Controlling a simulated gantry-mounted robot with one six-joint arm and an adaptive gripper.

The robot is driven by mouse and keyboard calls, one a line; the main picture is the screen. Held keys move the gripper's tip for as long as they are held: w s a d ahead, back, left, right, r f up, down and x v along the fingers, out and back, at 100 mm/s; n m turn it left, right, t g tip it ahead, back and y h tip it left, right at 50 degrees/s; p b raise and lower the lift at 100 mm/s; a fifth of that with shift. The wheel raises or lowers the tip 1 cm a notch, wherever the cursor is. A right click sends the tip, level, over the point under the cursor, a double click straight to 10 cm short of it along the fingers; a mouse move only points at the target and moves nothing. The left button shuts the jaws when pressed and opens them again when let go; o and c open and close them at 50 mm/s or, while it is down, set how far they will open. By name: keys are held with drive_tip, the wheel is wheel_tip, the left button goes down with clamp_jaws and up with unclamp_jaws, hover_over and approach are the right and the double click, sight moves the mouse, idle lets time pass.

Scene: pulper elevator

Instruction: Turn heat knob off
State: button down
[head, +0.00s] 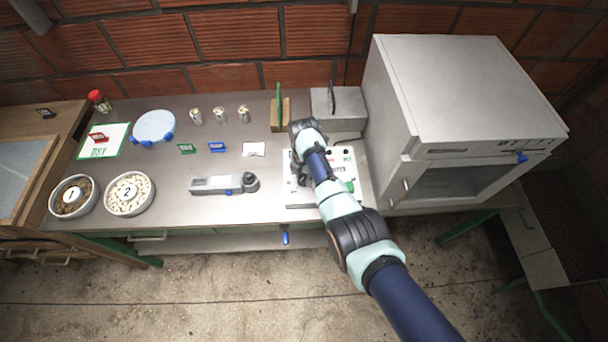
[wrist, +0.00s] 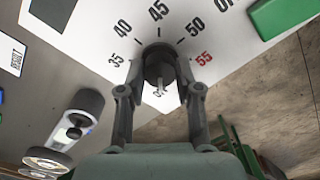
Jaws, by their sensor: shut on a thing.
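The heat knob (wrist: 160,62) is a dark round dial knob in the wrist view. It sits on a white panel printed 35, 40, 45, 50 and a red 55 around it. My gripper (wrist: 160,72) has one finger on each side of the knob and is shut on it. A light strip on the knob's near side points toward the bottom of the picture, by a small, partly hidden label that I cannot fully read. In the head view the white control panel (head: 300,200) lies on the steel table, and my arm hides the knob and gripper.
A grey oven-like box (head: 470,100) stands right of the panel. A grey handheld device (head: 215,185) lies to its left and also shows in the wrist view (wrist: 75,120). A green block (wrist: 283,18) is at the wrist view's top right. Two bowls (head: 130,194) (head: 74,197) stand far left.

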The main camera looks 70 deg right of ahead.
sight(304, 177)
drive_tip(key=c, duration=0.8)
unclamp_jaws()
drive_tip(key=shift+r, duration=0.1)
wheel_tip(304, 177, up, 12)
drive_tip(key=shift+f, duration=0.1)
